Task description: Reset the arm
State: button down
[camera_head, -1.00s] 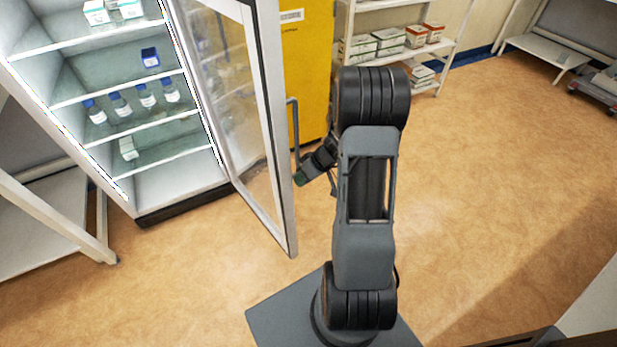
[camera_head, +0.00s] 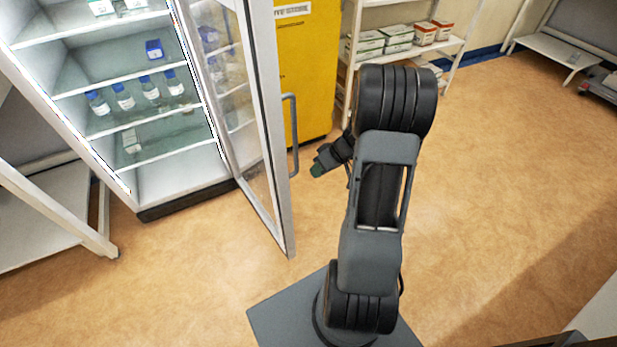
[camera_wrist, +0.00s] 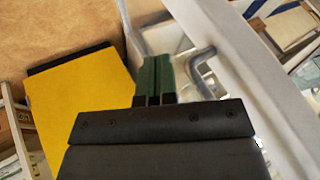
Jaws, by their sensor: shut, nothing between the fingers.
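My gripper (camera_wrist: 154,80) is shut and empty; its two green fingers lie together in the wrist view. In the head view my gripper (camera_head: 318,170) shows small at the left of my arm, to the right of the open glass door's (camera_head: 268,130) handle. It looks apart from the handle. My arm stands bent up in front of me, its upper joint high in the picture. In the wrist view the door handle (camera_wrist: 205,75) is just right of the fingers.
The fridge (camera_head: 175,190) stands open at left, with several blue-capped bottles (camera_head: 147,87) on a shelf. A yellow cabinet (camera_head: 305,75) and a white rack (camera_head: 352,55) with boxes (camera_head: 397,36) stand behind. A white table frame (camera_head: 60,220) is at far left. Floor at right is clear.

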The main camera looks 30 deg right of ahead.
jog(key=s+d+r+m+g+p, duration=0.1)
jog(key=s+d+r+m, duration=0.3)
jog(key=s+r+m, duration=0.15)
jog(key=s+a+r+n+h+p, duration=0.1)
jog(key=a+r+p, duration=0.4)
jog(key=r, duration=0.5)
jog(key=s+a+r+n+h+p, duration=0.1)
jog(key=s+a+r+h+p, duration=0.2)
jog(key=a+r+p, duration=0.3)
jog(key=s+a+r+n+h+p, duration=0.1)
jog(key=a+r+p, duration=0.5)
jog(key=r, duration=0.7)
jog(key=shift+s+a+r+t+h, duration=0.35)
jog(key=shift+s+a+h, duration=0.35)
jog(key=shift+s+a, duration=0.35)
jog(key=shift+s+d, duration=0.1)
